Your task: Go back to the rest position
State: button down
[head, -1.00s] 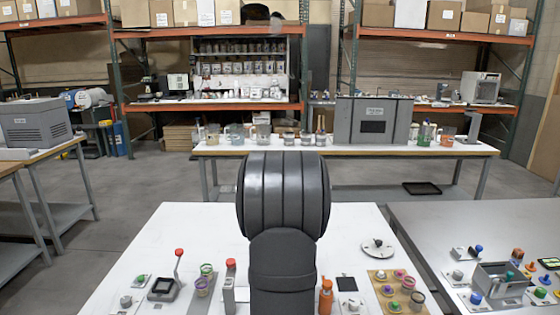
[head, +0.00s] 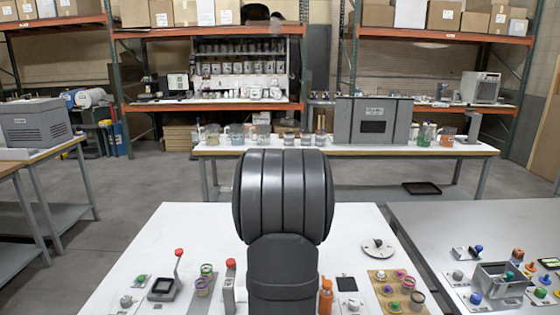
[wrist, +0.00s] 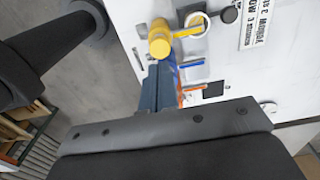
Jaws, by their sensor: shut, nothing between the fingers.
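My gripper (wrist: 160,72) shows in the wrist view as dark blue-grey fingers, shut with nothing between them. It is above the white table, close in the picture to a yellow cylinder (wrist: 159,40). I cannot tell the gap between them. In the head view my dark arm fills the middle of the picture and hides the gripper and part of the white table (head: 205,235).
The white table holds a lever device (head: 163,287), an orange bottle (head: 326,298), a wooden board (head: 378,275) with small coloured parts, and a round plate (head: 378,248). A grey table (head: 450,225) with an open metal box stands right. The white table's far part is clear.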

jog(key=shift+f, duration=2.7)
jog(key=c, duration=2.1)
grip_release()
jog(key=o, duration=0.3)
jog(key=shift+w+r, duration=0.15)
jog(key=shift+r, duration=0.05)
jog(key=o, duration=1.8)
jog(key=w+r, duration=0.7)
jog(key=r, duration=0.5)
jog(key=shift+w+d+r, duration=0.15)
jog(key=shift+w+r, duration=0.05)
jog(key=shift+w, duration=0.15)
notch_tip(320, 180, down, 10)
jog(key=shift+r, duration=0.2)
jog(key=shift+r, duration=0.1)
notch_tip(320, 180, up, 10)
